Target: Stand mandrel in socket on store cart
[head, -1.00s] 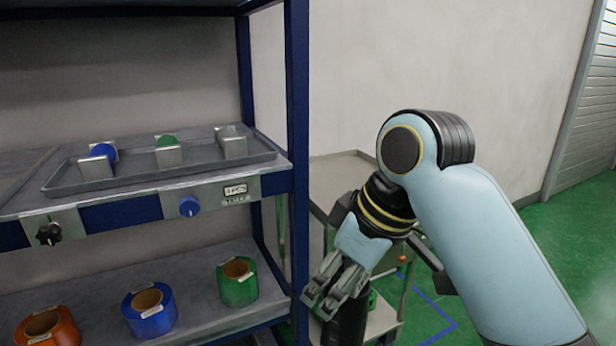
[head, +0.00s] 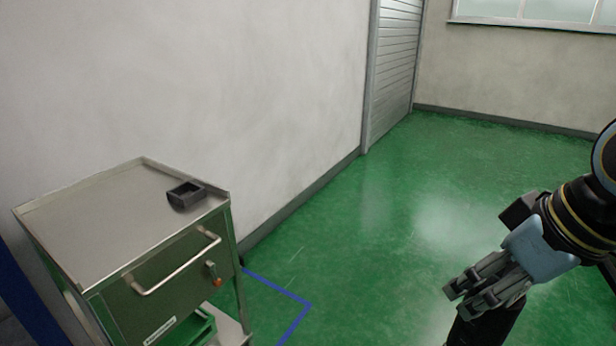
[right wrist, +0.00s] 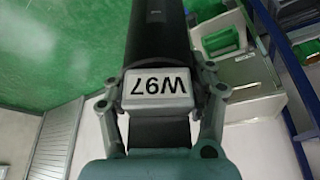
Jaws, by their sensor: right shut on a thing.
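The store cart (head: 110,200) stands at the lower left of the head view, with a flat grey top and a green body. A small dark socket block (head: 186,195) sits near the right corner of its top, and its opening looks empty. My right gripper (head: 484,290) is at the lower right, well to the right of the cart and apart from it. It is shut on the dark mandrel (right wrist: 160,40), which carries a pale label reading W97 in the right wrist view. In the head view the mandrel (head: 485,328) is mostly cut off by the bottom edge. My left gripper is not in view.
The cart has a bar handle (head: 178,263) and a latch with an orange tip on its front. A green bin (head: 195,330) sits on a lower shelf. A blue line (head: 290,300) marks the floor. Green floor is clear between cart and gripper. A wall stands behind.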

